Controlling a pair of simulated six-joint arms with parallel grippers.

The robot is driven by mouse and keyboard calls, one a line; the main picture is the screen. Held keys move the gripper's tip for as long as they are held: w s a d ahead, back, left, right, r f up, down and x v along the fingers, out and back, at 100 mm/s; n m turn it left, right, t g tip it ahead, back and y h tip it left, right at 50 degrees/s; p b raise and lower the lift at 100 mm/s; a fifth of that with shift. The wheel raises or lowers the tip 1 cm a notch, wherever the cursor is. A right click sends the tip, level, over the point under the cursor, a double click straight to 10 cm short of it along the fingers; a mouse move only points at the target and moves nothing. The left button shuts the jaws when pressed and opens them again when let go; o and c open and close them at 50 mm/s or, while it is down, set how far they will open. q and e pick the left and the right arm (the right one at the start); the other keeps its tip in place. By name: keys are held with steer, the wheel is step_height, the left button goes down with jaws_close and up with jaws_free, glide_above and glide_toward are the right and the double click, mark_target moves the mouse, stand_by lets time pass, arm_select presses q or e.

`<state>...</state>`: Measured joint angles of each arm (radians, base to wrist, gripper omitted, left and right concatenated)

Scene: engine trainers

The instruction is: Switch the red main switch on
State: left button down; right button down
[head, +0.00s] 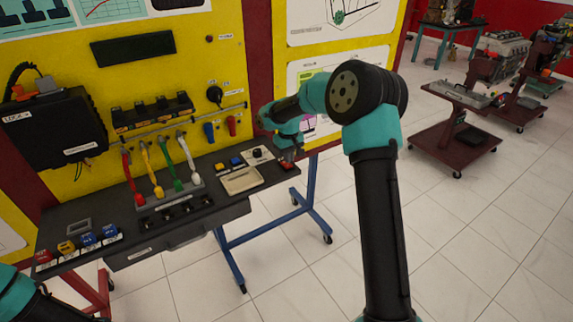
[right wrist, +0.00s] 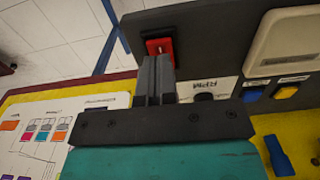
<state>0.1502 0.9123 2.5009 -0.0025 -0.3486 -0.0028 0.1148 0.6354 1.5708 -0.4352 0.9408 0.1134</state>
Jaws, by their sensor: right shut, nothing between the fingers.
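The red main switch (head: 287,166) sits at the right end of the dark console shelf. It also shows in the right wrist view (right wrist: 159,47), just past my fingertips. My right gripper (head: 288,156) is shut and empty, with its fingertips (right wrist: 157,60) at the switch, covering part of it. I cannot tell whether they touch it, nor which position the switch is in. My left arm shows only in part at the lower left, and its gripper is out of view.
Left of the switch are an RPM knob (head: 257,154), a blue button (head: 236,161), a yellow button (head: 220,167) and a beige tray (head: 242,181). Coloured cable plugs (head: 164,171) stand further left. The yellow panel (head: 190,60) rises behind.

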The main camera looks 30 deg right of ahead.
mark_target(288, 166)
steer(key=shift+f, duration=1.35)
stand_by(1.1)
steer(key=shift+r, duration=0.1)
steer(key=shift+r, duration=3.45)
